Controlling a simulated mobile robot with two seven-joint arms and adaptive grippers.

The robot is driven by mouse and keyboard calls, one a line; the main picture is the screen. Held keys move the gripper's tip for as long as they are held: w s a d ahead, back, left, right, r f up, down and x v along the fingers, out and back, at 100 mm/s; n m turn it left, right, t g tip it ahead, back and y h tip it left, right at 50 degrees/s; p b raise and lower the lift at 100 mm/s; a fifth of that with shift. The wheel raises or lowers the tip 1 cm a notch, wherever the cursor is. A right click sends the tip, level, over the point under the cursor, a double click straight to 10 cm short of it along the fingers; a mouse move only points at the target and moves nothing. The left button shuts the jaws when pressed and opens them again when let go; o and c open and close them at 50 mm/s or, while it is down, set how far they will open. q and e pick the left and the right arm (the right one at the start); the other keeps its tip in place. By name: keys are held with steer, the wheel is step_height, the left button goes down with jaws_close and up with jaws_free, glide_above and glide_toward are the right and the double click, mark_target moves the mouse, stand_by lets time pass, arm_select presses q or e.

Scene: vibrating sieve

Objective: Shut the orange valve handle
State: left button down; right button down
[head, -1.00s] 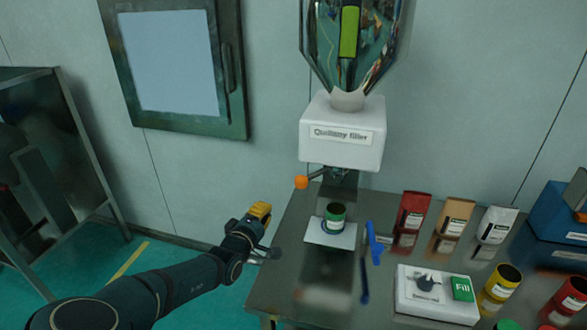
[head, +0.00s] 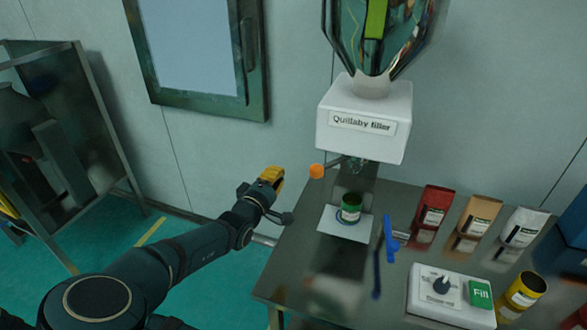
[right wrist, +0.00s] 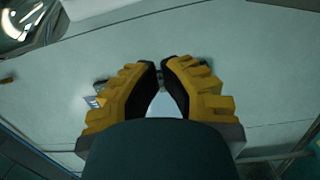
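The orange valve handle knob (head: 316,171) is at the end of a thin dark rod under the white filler box (head: 362,125). It points out to the left. My right gripper (head: 271,178), with yellow fingers, is left of the knob at nearly the same picture height, apart from it. My left gripper is not in view.
A green can (head: 351,208) stands on a white plate (head: 332,222) below the outlet. A blue object (head: 390,240) stands right of it. Pouches (head: 433,208), a control box (head: 445,304) and a yellow can (head: 524,290) occupy the table's right side. A metal frame stands far left.

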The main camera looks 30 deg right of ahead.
steer(key=x, duration=1)
steer(key=shift+s+d+f, duration=0.1)
steer(key=shift+s+d, duration=0.1)
steer(key=shift+s, duration=0.85)
steer(key=shift+s+d+f, duration=0.1)
steer(key=shift+s+d, duration=0.1)
steer(key=shift+s, duration=0.85)
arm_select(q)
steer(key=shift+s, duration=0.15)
arm_select(e)
steer(key=shift+s, duration=0.1)
